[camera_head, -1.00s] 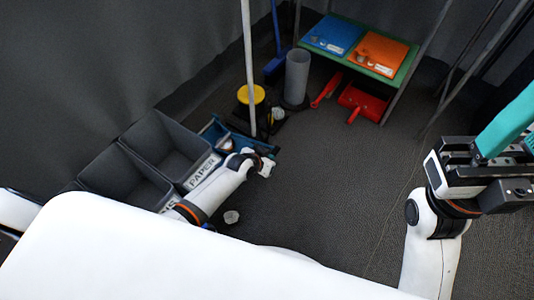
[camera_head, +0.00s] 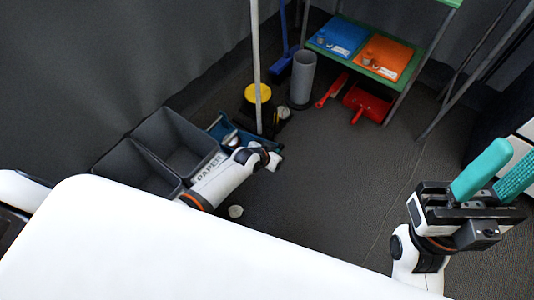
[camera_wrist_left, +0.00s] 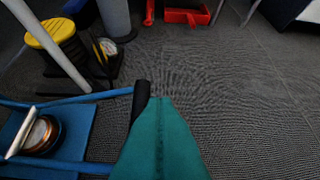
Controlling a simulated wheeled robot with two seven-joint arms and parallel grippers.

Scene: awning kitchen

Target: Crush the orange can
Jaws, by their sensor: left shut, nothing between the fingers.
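A can with a metal end and an orange-brown side (camera_wrist_left: 42,134) lies in a blue frame (camera_wrist_left: 75,128) at the left of the left wrist view. The blue frame also shows on the floor in the head view (camera_head: 222,127). A blue bar with a black grip (camera_wrist_left: 139,98) runs across in front of the can. My left gripper (camera_wrist_left: 160,100) is shut and empty, its teal fingers beside the black grip; I cannot tell whether they touch it. In the head view its arm reaches past the grey bins. My right gripper (camera_head: 512,158) is open and empty at the right.
Grey bins (camera_head: 150,150) stand left of my left arm. A yellow-topped item (camera_head: 258,93), a pole (camera_head: 256,60) and a grey cylinder (camera_head: 302,78) stand beyond. A shelf holds blue (camera_head: 337,36) and orange (camera_head: 385,57) trays. Floor at centre right is clear.

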